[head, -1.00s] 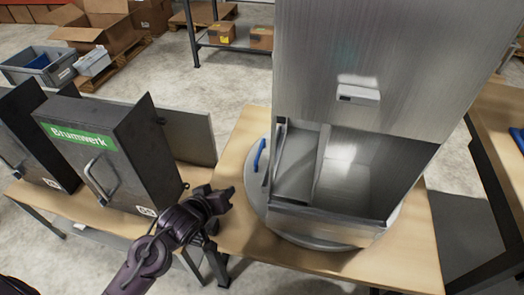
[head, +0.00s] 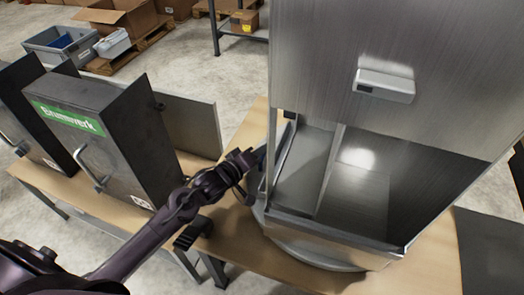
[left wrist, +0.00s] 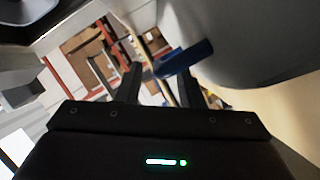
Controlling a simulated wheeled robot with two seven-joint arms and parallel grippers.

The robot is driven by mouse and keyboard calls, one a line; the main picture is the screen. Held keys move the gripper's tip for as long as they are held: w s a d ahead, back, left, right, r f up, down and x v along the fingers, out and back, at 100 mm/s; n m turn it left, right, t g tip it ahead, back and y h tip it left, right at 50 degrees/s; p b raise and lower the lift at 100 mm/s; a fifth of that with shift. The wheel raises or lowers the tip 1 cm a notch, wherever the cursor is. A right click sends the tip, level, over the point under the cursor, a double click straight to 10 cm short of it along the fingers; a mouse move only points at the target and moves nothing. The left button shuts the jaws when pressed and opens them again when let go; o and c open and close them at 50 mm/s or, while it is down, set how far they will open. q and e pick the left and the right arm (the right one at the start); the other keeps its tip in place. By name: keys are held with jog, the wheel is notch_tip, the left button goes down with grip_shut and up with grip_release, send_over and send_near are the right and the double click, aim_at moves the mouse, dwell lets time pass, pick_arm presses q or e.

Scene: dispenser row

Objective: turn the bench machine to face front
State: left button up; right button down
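The bench machine (head: 385,120) is a tall brushed-metal box with an open lower bay, standing on a round grey turntable (head: 310,255) on the bench. Its open bay faces toward me. A blue handle (left wrist: 185,58) sticks out from the turntable's rim in the left wrist view. In the head view it is mostly hidden behind my left gripper (head: 248,158), which is at the turntable's left side. In the left wrist view the gripper's fingers (left wrist: 160,85) are apart, with the handle across the space at their tips; contact cannot be told. My right gripper is not in view.
Dark metal dispensers (head: 105,140) with a green label stand close on the left. Wooden bench top (head: 425,265) is bare at the front right. Grey bins (head: 60,50) and cardboard boxes (head: 118,18) lie on the floor behind.

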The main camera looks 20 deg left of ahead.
pick_arm(q)
jog(key=shift+w+d+f, duration=0.1)
jog(key=shift+w+d, duration=0.1)
jog(key=shift+w, duration=0.35)
grip_shut()
jog(key=shift+s, duration=0.1)
